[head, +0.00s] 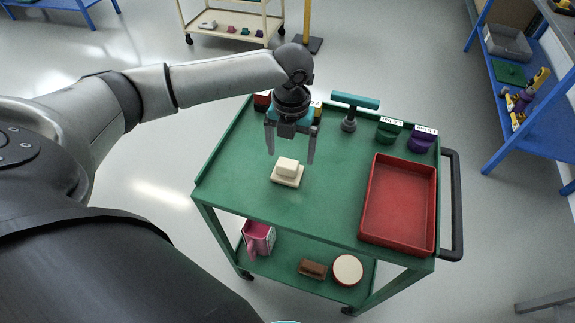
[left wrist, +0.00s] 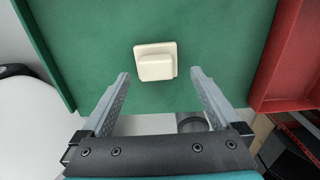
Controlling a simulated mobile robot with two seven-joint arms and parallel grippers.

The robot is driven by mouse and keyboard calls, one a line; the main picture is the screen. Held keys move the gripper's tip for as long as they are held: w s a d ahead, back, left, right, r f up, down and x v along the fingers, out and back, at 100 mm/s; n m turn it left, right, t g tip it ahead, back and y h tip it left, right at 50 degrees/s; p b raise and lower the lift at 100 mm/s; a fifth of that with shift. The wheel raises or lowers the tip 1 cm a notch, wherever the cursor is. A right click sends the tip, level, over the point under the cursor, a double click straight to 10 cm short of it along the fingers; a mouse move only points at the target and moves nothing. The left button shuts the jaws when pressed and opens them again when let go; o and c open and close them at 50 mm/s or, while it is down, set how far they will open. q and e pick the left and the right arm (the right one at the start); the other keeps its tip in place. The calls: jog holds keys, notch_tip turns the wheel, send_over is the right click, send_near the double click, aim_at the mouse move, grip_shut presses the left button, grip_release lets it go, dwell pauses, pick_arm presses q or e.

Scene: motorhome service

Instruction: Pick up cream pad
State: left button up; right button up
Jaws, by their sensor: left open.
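The cream pad (head: 287,172) is a flat square base with a raised block on top. It lies on the green top of the trolley (head: 240,185), left of the red tray. In the left wrist view the pad (left wrist: 155,62) shows just beyond the two fingertips, roughly centred between them. My left gripper (head: 291,156) is open and empty, with its fingers pointing down above the trolley top near the pad. It also shows in the left wrist view (left wrist: 160,75). No contact with the pad is visible. My right gripper is not in view.
A red tray (head: 399,205) fills the trolley's right side. A teal-handled tool (head: 352,103), a green holder (head: 388,131) and a purple holder (head: 422,139) stand along the back edge. The lower shelf holds a brown block (head: 312,269) and a round cream-topped item (head: 347,269).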

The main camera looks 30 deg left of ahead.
aim_at(288, 163)
pick_arm(q)
jog(key=f, duration=0.4)
jog(key=shift+s+a+b, duration=0.25)
jog(key=shift+s+b, duration=0.05)
jog(key=shift+b, duration=0.05)
jog(key=shift+f, duration=0.5)
jog(key=c, duration=1.5)
